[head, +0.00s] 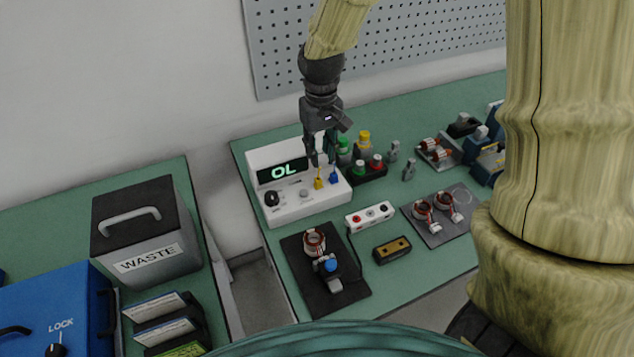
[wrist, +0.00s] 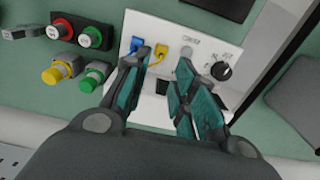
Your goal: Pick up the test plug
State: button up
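A white meter (head: 300,206) reading OL stands on the green bench. A yellow plug (head: 319,181) and a blue plug (head: 334,178) stand in its front; I cannot tell which one is the test plug. My gripper (head: 321,160) hangs pointing down just above these plugs. There the blue plug (wrist: 137,46) is beyond the left fingertip, and the yellow plug (wrist: 159,51) is beyond the gap. Neither plug is visibly gripped. The left finger partly hides the blue plug's lead.
Red, green and yellow buttons (head: 363,160) stand right of the meter. A white socket strip (head: 369,217), a black mat (head: 345,294) with a stator and a grey tray (head: 437,229) lie in front. A pegboard (head: 380,45) is behind. A waste bin (head: 146,235) stands left.

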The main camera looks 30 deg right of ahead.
send_over(318, 177)
jog(key=shift+s+d+f+p, duration=0.1)
jog(key=shift+s+f+p, duration=0.05)
jog(key=shift+f, duration=1.05)
jog(key=shift+s+d+f+p, duration=0.1)
jog(key=shift+f+p, duration=0.05)
jog(key=shift+f, duration=1.05)
jog(key=shift+w+a+f+p, duration=0.1)
jog(key=shift+f+p, duration=0.2)
jog(key=shift+f, duration=0.35)
jog(key=shift+w+a+f+p, duration=0.1)
jog(key=shift+f+p, duration=0.15)
jog(key=shift+f, duration=1.75)
grip_shut()
